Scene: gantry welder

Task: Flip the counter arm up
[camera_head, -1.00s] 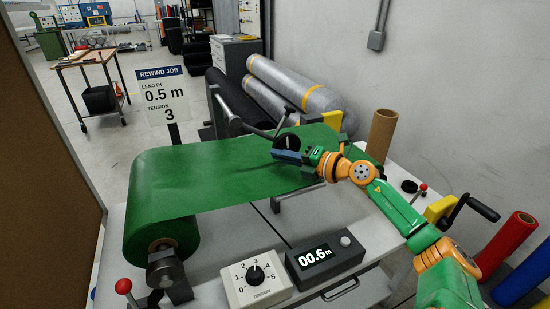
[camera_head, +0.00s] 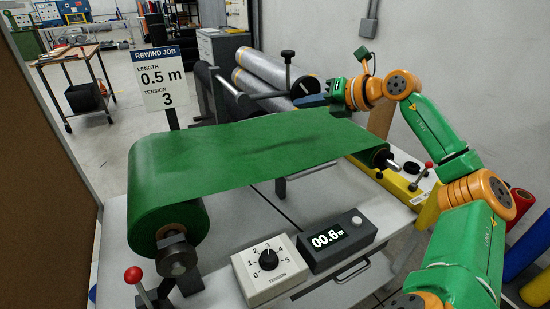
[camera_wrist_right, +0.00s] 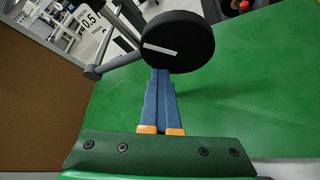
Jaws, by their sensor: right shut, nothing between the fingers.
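The counter arm (camera_head: 265,96) is a grey bar behind the green sheet (camera_head: 250,150), with a black-knobbed handle (camera_head: 288,56). Its black measuring wheel (camera_head: 304,86) stands raised clear of the sheet. In the right wrist view the wheel (camera_wrist_right: 178,42) shows a white mark, and the grey bar (camera_wrist_right: 110,62) runs to its left. My right gripper (camera_head: 312,101) is shut and empty, its blue fingertips just below the wheel. In the wrist view the fingertips (camera_wrist_right: 162,72) meet the wheel's lower edge; I cannot tell whether they touch. My left gripper is out of view.
The counter box (camera_head: 340,240) reads 00.6 m. The tension dial box (camera_head: 270,268) points near 3. A sign (camera_head: 162,77) reads 0.5 m, tension 3. A red-knobbed lever (camera_head: 133,275) stands front left. A brown board (camera_head: 45,190) bounds the left side.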

